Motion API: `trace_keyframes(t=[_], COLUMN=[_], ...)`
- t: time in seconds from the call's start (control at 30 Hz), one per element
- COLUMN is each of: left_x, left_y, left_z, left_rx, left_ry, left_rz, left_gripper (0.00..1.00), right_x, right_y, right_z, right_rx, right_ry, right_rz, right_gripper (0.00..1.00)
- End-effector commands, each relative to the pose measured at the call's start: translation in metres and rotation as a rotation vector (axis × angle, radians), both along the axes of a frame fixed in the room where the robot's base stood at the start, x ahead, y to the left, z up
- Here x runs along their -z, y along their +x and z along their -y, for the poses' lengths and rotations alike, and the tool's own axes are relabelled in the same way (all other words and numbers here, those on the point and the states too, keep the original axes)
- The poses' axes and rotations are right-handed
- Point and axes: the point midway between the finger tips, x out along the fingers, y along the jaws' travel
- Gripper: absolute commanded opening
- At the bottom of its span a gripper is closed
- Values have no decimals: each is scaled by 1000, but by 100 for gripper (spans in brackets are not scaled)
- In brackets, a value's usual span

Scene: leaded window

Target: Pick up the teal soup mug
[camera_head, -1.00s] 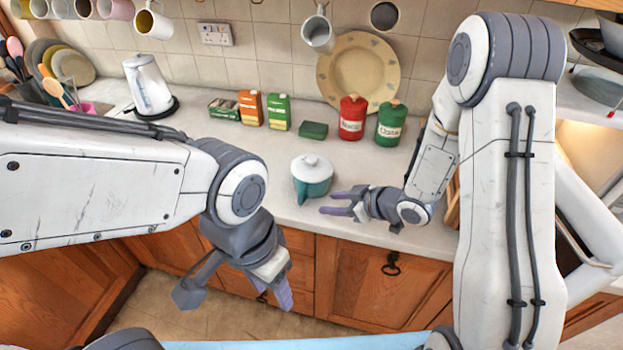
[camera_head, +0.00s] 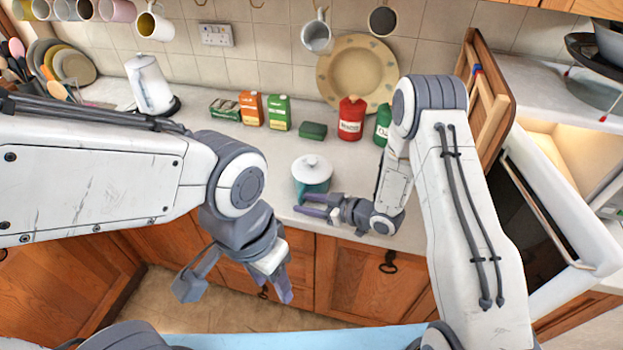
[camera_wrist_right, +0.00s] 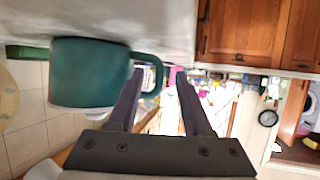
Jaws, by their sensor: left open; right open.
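The teal soup mug (camera_head: 313,182) stands upright on the counter near its front edge, with a white lid-like top. In the right wrist view the mug (camera_wrist_right: 88,75) is at the left, its handle reaching right. My right gripper (camera_head: 303,204) is open just in front of the mug. In the wrist view, the outer bar of the handle shows between the fingertips (camera_wrist_right: 158,72), and the left finger overlaps the handle loop; I cannot tell if they touch. My left gripper (camera_head: 236,289) is open and empty, low in front of the cabinets, away from the mug.
Behind the mug are a green box (camera_head: 313,130), a red canister (camera_head: 351,118) and a green canister (camera_head: 383,125), partly hidden by my right arm. A kettle (camera_head: 150,86) stands further left. The counter left of the mug is clear.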

Motion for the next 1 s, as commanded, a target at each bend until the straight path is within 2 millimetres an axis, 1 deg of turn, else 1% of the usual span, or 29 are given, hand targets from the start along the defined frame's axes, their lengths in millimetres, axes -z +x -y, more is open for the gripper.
trace_keyframes(t=[0.03,0.1,0.37,0.4,0.5,1.0], left_x=[-4,-5,-4,-4,-4,-4], left_y=[0,0,0,0,0,0], left_z=[0,0,0,0,0,0], left_rx=[0,0,0,0,0,0], left_ry=[0,0,0,0,0,0], left_rz=[0,0,0,0,0,0], left_gripper=[50,50,50,50,50,50], right_x=[1,4,5,5,5,5], right_y=[3,5,7,7,7,7], right_z=[-5,-9,-10,-10,-10,-10], right_rx=[-2,-2,1,1,1,0], right_ry=[0,0,0,0,0,0], right_rz=[0,-1,0,0,0,0], right_gripper=[50,50,50,34,0,0])
